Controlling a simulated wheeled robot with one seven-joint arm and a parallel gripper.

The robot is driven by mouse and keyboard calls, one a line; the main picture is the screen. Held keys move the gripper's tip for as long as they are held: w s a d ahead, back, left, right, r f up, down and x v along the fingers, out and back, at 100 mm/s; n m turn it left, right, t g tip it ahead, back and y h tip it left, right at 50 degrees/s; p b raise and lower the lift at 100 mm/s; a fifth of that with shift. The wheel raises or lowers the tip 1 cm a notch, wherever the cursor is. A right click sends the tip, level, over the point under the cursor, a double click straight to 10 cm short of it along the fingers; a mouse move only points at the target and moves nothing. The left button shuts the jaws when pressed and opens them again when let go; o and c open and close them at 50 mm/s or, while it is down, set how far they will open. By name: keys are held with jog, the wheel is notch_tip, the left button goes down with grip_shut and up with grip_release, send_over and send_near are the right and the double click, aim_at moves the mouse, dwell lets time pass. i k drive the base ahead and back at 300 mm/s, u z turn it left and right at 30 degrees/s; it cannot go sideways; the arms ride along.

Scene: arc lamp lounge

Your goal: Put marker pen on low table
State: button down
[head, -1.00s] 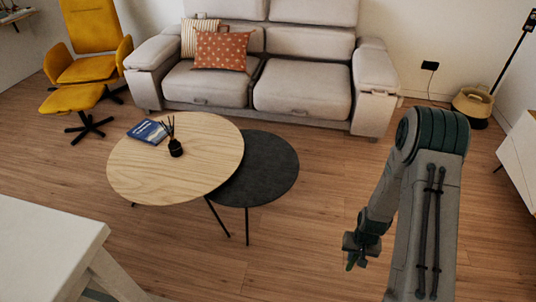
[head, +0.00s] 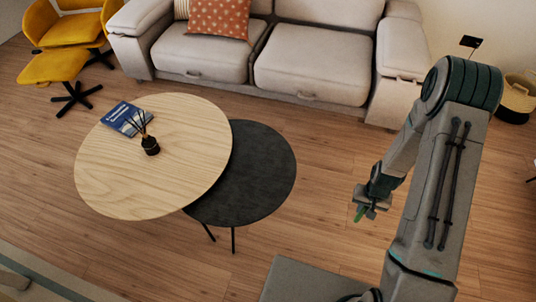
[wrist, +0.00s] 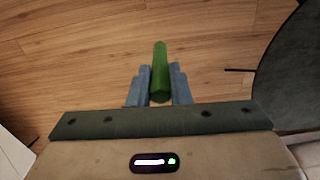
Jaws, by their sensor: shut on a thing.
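My gripper (head: 368,205) is shut on a green marker pen (wrist: 160,72). In the wrist view the pen sits between the two fingers and points away from the palm. In the head view only a small green end of the pen (head: 360,213) shows below the gripper. The low table has a round wooden top (head: 160,185) and, partly under it, a lower round dark grey top (head: 262,175). My gripper is to the right of both tops, above bare floor. The dark top's edge also shows at the right of the wrist view (wrist: 290,85).
A blue book (head: 124,118) and a black reed diffuser (head: 150,145) stand on the wooden top. The dark top is bare. A grey sofa (head: 310,65) is behind, and a yellow chair with footstool (head: 52,68) is at the far left. Wood floor is clear around my gripper.

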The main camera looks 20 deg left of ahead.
aim_at(268, 161)
jog(key=i, duration=1.4)
jog(key=u, duration=1.9)
